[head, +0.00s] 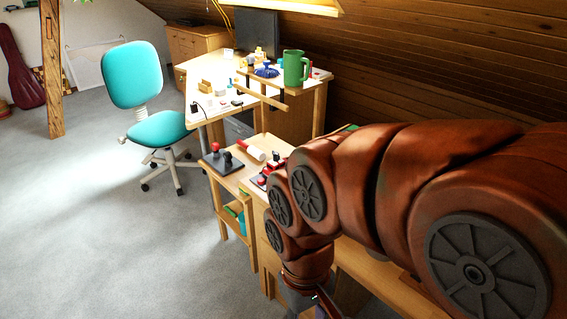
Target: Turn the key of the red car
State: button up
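A small red object with white and dark parts, which looks like the red car (268,171), sits on the low wooden bench (232,179). My arm partly covers it from the right. No key can be made out on it at this size. My gripper (318,301) is at the bottom edge of the head view, below the arm's last joint. It is dark, mostly cut off by the frame, and its fingers cannot be made out. It is apart from the red car, nearer to the camera.
Dark plates with a red knob (215,147) and a black knob (228,158) lie left of the car, with a white roller behind. A desk (212,103) holds a green mug (295,68). A turquoise chair (158,129) stands left. Grey floor is clear at left.

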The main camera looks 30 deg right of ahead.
aim_at(275, 155)
jog(key=u, duration=0.6)
jog(key=i, duration=1.2)
jog(key=z, duration=0.7)
